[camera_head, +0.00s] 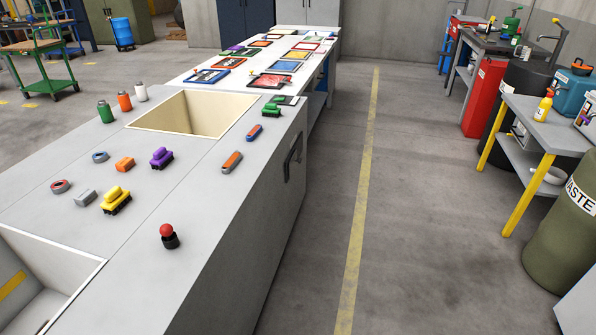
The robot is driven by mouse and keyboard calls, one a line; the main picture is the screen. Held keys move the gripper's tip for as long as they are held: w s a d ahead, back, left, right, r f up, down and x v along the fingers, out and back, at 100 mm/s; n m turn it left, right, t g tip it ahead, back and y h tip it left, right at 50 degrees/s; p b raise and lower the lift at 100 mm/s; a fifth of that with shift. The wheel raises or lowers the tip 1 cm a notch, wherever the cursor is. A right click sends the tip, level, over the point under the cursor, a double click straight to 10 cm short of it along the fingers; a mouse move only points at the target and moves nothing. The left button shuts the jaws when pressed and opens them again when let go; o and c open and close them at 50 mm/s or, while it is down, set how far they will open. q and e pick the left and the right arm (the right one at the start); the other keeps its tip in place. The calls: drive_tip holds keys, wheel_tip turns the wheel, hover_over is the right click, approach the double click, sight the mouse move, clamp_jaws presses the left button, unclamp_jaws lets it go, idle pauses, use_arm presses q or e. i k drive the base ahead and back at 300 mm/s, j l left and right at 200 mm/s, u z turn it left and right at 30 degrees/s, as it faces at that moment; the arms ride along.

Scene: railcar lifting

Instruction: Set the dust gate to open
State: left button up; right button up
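No part labelled as a dust gate can be made out. A dark handle (293,158) is fixed to the bench's right side face, below the top edge. I cannot tell if either belongs to the dust gate, or what setting it is in. Neither of my grippers is in view.
The bench has a cream-lined recess (189,95) and a pale opening (22,291). Purple (161,158) and yellow (115,201) blocks lie on top. A clear floor aisle (420,230) runs right of it. A yellow-legged table (543,130) and olive waste drum (566,240) stand right.

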sight(293, 162)
drive_tip(key=i+l+u, duration=0.35)
drive_tip(key=i+l, duration=0.55)
drive_tip(key=i, duration=0.35)
drive_tip(key=i+l+u, duration=0.35)
drive_tip(key=i+l, duration=0.75)
drive_tip(key=l, duration=0.15)
